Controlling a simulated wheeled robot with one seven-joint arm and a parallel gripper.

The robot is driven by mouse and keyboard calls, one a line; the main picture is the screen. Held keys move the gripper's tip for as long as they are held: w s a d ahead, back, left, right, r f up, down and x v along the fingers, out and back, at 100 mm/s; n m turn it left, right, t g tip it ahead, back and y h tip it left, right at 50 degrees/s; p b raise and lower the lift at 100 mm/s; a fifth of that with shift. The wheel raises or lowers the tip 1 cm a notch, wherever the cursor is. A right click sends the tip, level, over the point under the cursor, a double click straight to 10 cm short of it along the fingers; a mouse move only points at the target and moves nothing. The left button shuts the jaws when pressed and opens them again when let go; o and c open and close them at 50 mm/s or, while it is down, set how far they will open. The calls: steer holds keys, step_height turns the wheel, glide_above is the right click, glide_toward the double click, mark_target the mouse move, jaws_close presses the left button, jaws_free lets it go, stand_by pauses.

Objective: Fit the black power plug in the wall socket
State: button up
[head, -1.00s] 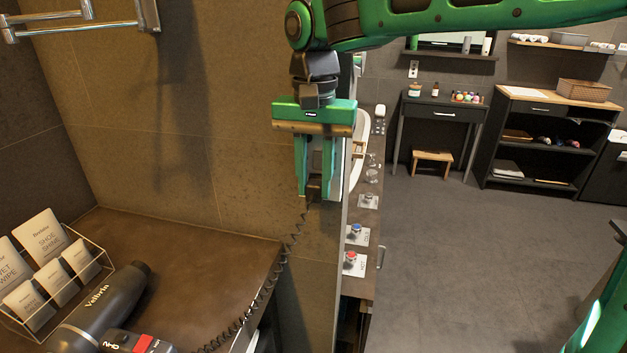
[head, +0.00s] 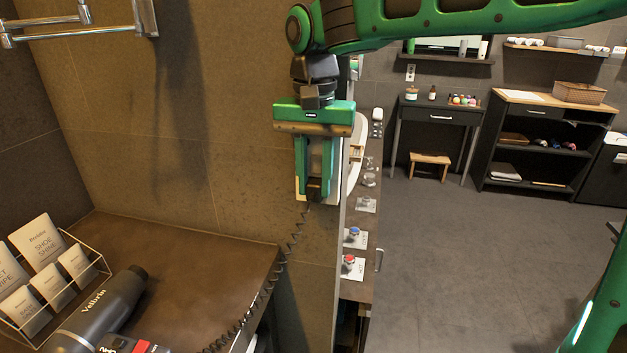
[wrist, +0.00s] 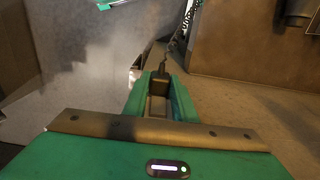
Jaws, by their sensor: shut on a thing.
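My gripper (head: 314,185) is shut on the black power plug (head: 314,190) in front of the end of the tiled wall. The plug also shows between the green fingers in the wrist view (wrist: 159,80). Its coiled black cord (head: 291,250) hangs down to the lower left, past the counter edge. A pale plate edge (head: 299,192), which looks like the wall socket, shows behind and beside the fingers. Its openings are hidden by the gripper. I cannot tell whether the plug touches the socket.
A brown counter (head: 190,255) at lower left holds a dark hair dryer (head: 100,308) and a wire rack of cards (head: 50,275). Right of the wall edge are a narrow sink counter and open grey floor (head: 460,260).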

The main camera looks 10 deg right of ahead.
mark_target(315, 182)
steer(key=shift+w, duration=0.1)
steer(key=o, duration=1.1)
step_height(315, 182, up, 9)
steer(key=shift+f, duration=0.1)
steer(key=shift+w+d+r, duration=0.1)
steer(key=shift+d+r, duration=0.05)
steer(key=shift+r, duration=0.8)
